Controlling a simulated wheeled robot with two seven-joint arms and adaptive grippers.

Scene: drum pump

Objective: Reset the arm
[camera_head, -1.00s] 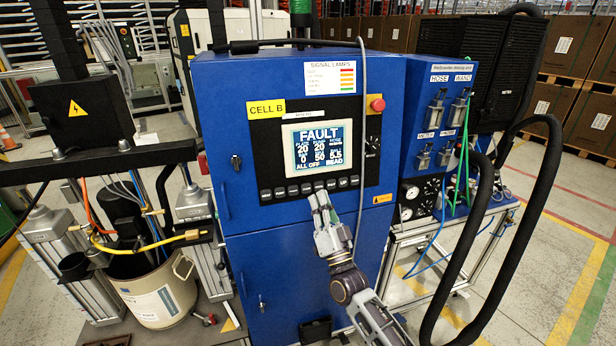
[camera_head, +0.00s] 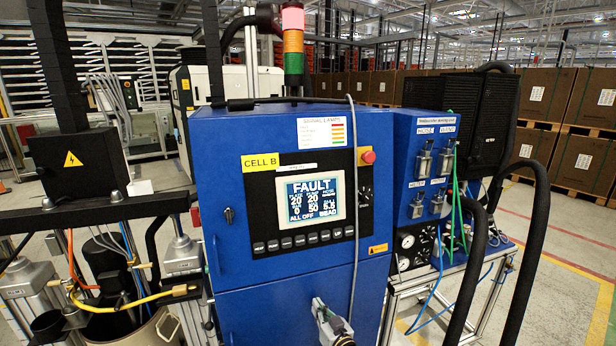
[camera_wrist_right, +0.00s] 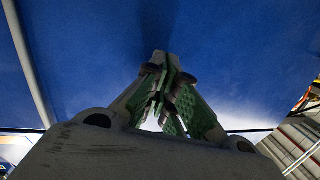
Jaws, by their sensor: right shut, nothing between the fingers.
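My right gripper (camera_head: 320,308) is at the bottom centre of the head view, in front of the lower part of the blue cabinet (camera_head: 225,255) and below its button row. Its fingers are together with nothing between them. In the right wrist view the fingers (camera_wrist_right: 160,62) meet against a plain blue surface, and I cannot tell whether they touch it. Most of my right arm is out of the head view. The cabinet screen (camera_head: 311,200) reads FAULT and ALL OFF. My left gripper is not in view.
A row of buttons (camera_head: 300,240) runs under the screen, with a red knob (camera_head: 368,157) at upper right. A signal tower (camera_head: 293,40) stands behind. Black hoses (camera_head: 530,240) loop at the right. A yellow hose fitting (camera_head: 180,291) lies at the left.

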